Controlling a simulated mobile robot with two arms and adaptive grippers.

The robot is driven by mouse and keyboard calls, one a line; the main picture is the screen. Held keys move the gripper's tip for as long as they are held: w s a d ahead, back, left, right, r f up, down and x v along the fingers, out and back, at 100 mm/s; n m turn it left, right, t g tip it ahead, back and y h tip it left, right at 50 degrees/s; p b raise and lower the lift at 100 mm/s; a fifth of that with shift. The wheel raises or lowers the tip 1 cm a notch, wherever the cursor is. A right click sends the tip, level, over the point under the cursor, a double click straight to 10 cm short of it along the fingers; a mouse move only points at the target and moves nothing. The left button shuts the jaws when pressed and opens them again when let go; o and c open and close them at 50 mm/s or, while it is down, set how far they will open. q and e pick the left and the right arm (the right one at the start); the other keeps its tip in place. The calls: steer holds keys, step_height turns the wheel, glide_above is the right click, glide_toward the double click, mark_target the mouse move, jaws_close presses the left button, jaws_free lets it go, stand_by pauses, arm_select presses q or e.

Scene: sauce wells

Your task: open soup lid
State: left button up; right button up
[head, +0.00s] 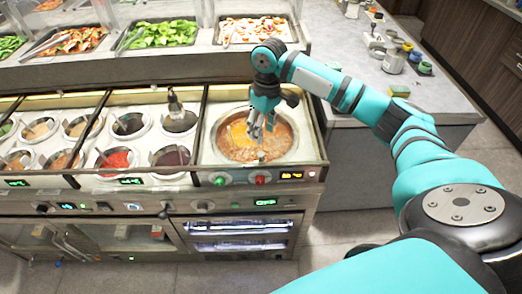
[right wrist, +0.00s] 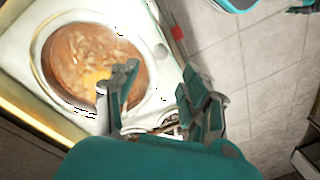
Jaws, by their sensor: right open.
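The soup well (head: 210,150) sits at the right end of the counter, a round pot of orange-brown soup (head: 276,143) with a pale rim. The soup also shows in the right wrist view (right wrist: 80,62). A small pale upright piece (head: 262,155) stands at the front of the pot, perhaps the lid's handle. I cannot tell clearly whether a see-through lid covers the soup. My right gripper (head: 262,127) is open and empty over the pot, its fingers pointing down. In the right wrist view its spread fingers (right wrist: 165,95) overlap the pot's edge. My left gripper is out of view.
Several sauce wells (head: 116,158) line the counter on the left, with a dark bottle (head: 173,102) among them. Food trays (head: 160,34) stand on the raised shelf behind. A grey side counter (head: 345,35) with jars lies right. Knobs (head: 262,180) line the front edge.

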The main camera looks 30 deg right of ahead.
mark_target(261, 153)
steer(key=f, duration=0.6)
steer(key=f+p, duration=0.1)
steer(key=f, duration=0.2)
steer(key=shift+s+a+f, duration=0.15)
steer(key=shift+a, duration=0.25)
jaws_close()
